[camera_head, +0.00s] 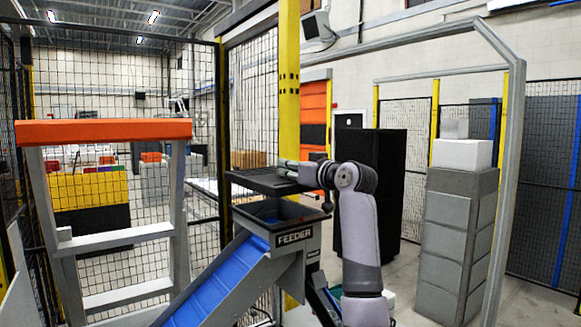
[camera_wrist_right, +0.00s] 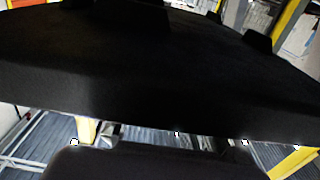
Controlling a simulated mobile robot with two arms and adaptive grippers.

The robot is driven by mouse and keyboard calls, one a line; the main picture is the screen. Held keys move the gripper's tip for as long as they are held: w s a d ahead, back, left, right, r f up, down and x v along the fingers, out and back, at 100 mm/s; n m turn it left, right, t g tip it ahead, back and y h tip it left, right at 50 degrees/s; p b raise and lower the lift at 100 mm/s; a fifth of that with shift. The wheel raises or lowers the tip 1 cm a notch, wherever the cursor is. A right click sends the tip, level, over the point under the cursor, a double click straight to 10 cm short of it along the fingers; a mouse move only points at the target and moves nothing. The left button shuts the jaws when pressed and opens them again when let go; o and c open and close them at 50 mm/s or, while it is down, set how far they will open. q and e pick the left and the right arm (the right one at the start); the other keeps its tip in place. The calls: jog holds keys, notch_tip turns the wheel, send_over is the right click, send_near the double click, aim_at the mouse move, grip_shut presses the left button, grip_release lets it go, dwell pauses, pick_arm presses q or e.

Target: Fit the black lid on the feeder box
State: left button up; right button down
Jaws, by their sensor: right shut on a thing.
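The grey feeder box (camera_head: 295,240), marked FEEDER, stands at the middle of the head view with its dark top opening showing. The black lid (camera_head: 262,182) is above the box, roughly level and apart from it, shifted a little to the left. My right gripper (camera_head: 290,172) is shut on the lid at its right side. In the right wrist view the black lid (camera_wrist_right: 150,75) fills most of the picture and hides the box. The gripper's fingertips are hard to make out there. My left gripper is not in view.
A blue conveyor chute (camera_head: 215,295) slopes down left from the box. A grey frame with an orange top bar (camera_head: 105,131) stands at left. A yellow post (camera_head: 289,80) and mesh fence rise behind the box. Stacked grey blocks (camera_head: 455,230) stand at right.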

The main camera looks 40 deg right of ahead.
aim_at(290, 180)
notch_tip(290, 180, down, 3)
jog(key=shift+r+b, duration=0.1)
jog(key=shift+b, duration=0.9)
jog(key=shift+s+f+b, duration=0.1)
jog(key=shift+f+b, duration=1)
jog(key=shift+f, duration=0.4)
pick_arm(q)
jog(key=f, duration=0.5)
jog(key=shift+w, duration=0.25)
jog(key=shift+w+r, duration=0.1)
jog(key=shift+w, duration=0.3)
pick_arm(e)
jog(key=shift+s, duration=0.15)
